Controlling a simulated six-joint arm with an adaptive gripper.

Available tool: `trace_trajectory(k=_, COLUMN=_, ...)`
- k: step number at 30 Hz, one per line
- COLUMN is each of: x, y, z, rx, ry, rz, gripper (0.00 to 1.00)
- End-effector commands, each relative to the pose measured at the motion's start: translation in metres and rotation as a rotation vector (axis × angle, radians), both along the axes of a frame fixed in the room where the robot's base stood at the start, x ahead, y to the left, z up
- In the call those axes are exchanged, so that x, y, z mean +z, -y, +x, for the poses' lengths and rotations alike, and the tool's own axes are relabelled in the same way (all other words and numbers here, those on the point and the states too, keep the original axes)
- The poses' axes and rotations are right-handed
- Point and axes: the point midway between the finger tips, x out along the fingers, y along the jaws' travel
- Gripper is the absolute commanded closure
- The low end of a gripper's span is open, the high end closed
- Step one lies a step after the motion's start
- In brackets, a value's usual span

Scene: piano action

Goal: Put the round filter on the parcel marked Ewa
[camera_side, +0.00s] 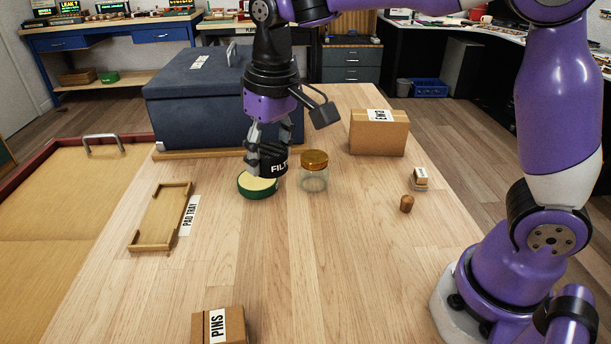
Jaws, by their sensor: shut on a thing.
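My gripper (266,150) is shut on a black round filter (274,166), whose white lettering reads "FILT" before it is cut off from view. The filter is held just above a green round tin (257,187) with a cream top; I cannot tell whether they touch. The parcel marked Ewa (378,137) is a brown cardboard box at the back right of the table. Its white label runs over the top and front edge, and the lettering looks upside down. Its top is bare apart from the label.
A glass jar with an amber lid (314,172) stands close right of the filter. A large dark blue box (200,100) is behind. A pad tray (152,228) lies left, a pins box (218,326) in front, a small box (420,179) and brown knob (407,204) right.

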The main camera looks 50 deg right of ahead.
Motion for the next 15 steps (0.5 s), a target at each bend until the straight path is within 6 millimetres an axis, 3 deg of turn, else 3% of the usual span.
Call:
trace_trajectory(k=1, x=0.001, y=0.030, z=0.019, rx=-0.096, ry=-0.001, rz=-0.001, gripper=0.74)
trace_trajectory(k=3, x=0.003, y=0.070, z=0.038, rx=-0.213, ry=-0.001, rz=0.000, gripper=0.74)
trace_trajectory(k=6, x=0.004, y=0.130, z=0.056, rx=-0.378, ry=0.000, rz=0.001, gripper=0.74)
trace_trajectory(k=10, x=0.003, y=0.211, z=0.061, rx=-0.580, ry=0.000, rz=0.001, gripper=0.74)
trace_trajectory(k=15, x=-0.001, y=0.297, z=0.045, rx=-0.790, ry=0.002, rz=0.001, gripper=0.74)
